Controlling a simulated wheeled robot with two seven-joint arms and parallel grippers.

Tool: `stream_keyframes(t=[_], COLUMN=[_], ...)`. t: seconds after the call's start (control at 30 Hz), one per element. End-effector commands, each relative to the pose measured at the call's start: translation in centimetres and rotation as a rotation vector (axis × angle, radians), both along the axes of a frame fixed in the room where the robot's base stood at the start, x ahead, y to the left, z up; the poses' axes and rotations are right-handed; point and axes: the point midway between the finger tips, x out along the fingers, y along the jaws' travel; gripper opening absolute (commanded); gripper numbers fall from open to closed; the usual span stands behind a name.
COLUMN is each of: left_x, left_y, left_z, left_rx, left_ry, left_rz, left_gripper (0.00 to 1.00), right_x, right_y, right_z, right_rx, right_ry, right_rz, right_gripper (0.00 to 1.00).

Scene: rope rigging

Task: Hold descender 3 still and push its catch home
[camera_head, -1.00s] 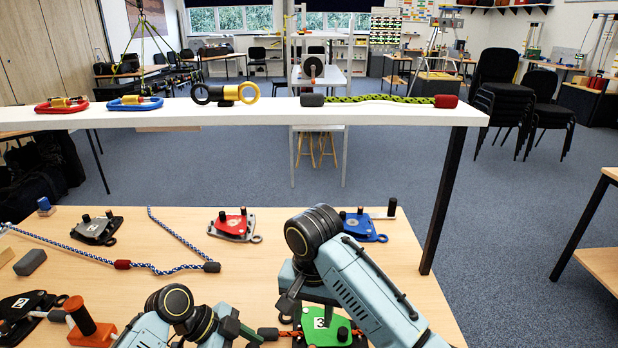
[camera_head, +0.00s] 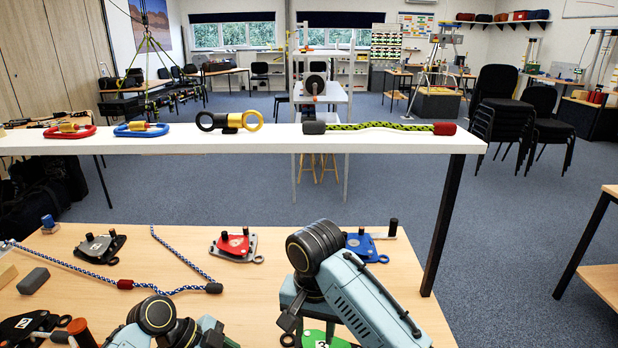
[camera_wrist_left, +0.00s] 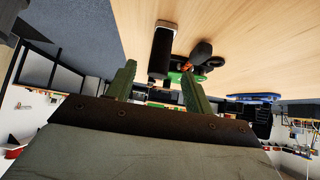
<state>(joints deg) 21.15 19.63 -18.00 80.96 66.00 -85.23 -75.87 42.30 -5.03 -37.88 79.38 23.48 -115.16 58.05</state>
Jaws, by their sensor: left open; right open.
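The green descender (camera_head: 314,338), labelled 3, lies on the table at the bottom edge of the head view, partly cut off and partly hidden by my right arm. My right gripper (camera_head: 308,322) is open above it; contact cannot be told. My left gripper (camera_wrist_left: 159,72) is open and empty in the left wrist view, where green shows beyond its fingers (camera_wrist_left: 185,77) with dark upright parts close by. In the head view my left arm is low and left of the descender, its fingers mostly cut off. The catch cannot be made out.
A red descender (camera_head: 234,243) and a blue descender (camera_head: 362,244) lie farther back. A black descender (camera_head: 98,247) and blue-white rope (camera_head: 80,268) are at the left. A white shelf (camera_head: 380,143) crosses behind the table.

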Motion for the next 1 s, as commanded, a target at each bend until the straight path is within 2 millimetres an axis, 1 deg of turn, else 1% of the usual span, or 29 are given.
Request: stream_keyframes(t=[0.03,0.63,0.8,1.0], left_x=[0.0,0.0,0.0,0.0], left_y=[0.3,2.7,3.1,3.1], left_z=[0.4,3.0,3.3,3.3], left_rx=[0.001,0.002,0.001,0.000], left_ry=[-0.001,0.000,0.000,0.000], left_rz=[0.001,0.000,0.000,0.000], left_gripper=[0.52,0.52,0.52,0.52], right_x=[0.0,0.0,0.0,0.0], right_y=[0.0,0.0,0.0,0.0], right_z=[0.3,2.3,2.5,2.5], right_rx=[0.000,0.000,0.000,0.000], right_ry=[0.000,0.000,0.000,0.000], right_rz=[0.000,0.000,0.000,0.000], right_gripper=[0.41,0.41,0.41,0.41])
